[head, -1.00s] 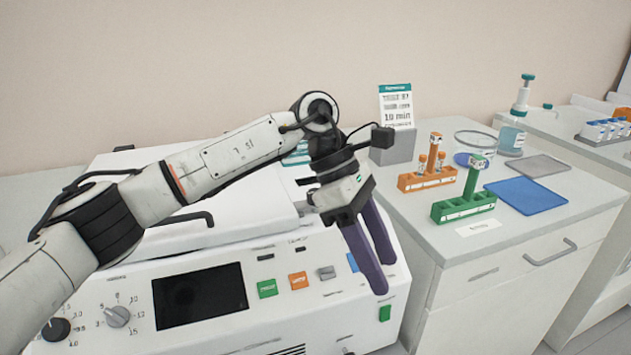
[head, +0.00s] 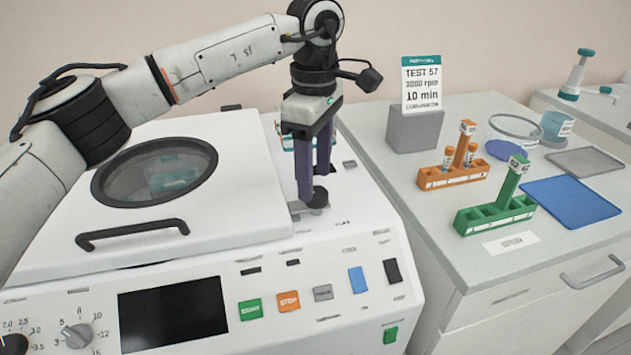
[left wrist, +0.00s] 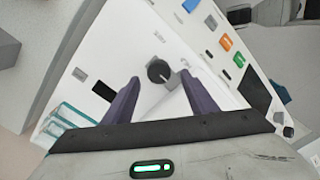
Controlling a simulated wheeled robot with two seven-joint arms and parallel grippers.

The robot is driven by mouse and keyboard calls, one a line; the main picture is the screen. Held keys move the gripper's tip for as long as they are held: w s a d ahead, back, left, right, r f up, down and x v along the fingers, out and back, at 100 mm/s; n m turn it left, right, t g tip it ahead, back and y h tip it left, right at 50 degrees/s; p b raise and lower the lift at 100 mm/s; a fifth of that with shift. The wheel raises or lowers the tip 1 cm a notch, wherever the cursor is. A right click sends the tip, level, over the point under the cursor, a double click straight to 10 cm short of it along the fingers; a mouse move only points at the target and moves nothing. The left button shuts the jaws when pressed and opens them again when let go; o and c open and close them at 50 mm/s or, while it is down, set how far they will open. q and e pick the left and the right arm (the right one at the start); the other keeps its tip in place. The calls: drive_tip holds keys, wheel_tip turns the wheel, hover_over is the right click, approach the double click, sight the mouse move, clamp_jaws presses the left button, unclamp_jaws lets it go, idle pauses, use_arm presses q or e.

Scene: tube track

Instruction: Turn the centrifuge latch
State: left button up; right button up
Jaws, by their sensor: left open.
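The white centrifuge (head: 240,250) stands at the left in the head view, its lid (head: 60,215) down, with a round dark window and a black handle. The latch (head: 318,197) is a dark round knob on a grey base to the right of the lid. My left gripper (head: 312,200) points straight down over it, fingers apart. In the left wrist view the latch knob (left wrist: 158,71) lies between and just beyond the fingertips of my open gripper (left wrist: 160,90). Whether the fingers touch it I cannot tell. My right gripper is not in view.
The centrifuge front has a dark screen (head: 173,313), dials and several coloured buttons. On the counter at right are an orange rack (head: 452,178) with tubes, a green rack (head: 495,215), a blue mat (head: 570,202) and a sign (head: 422,83) on a grey block.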

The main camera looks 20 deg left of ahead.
use_arm(q)
drive_tip(key=shift+f, duration=1.4)
drive_tip(key=c, duration=1.1)
drive_tip(key=shift+o, duration=0.2)
drive_tip(key=shift+n, duration=0.4)
drive_tip(key=n, duration=0.3)
drive_tip(key=shift+n+p, duration=0.4)
drive_tip(key=n, duration=0.4)
drive_tip(key=shift+n, duration=0.3)
drive_tip(key=n, duration=0.4)
drive_tip(key=shift+s+d, duration=0.1)
drive_tip(key=n, duration=0.4)
drive_tip(key=shift+n, duration=0.6)
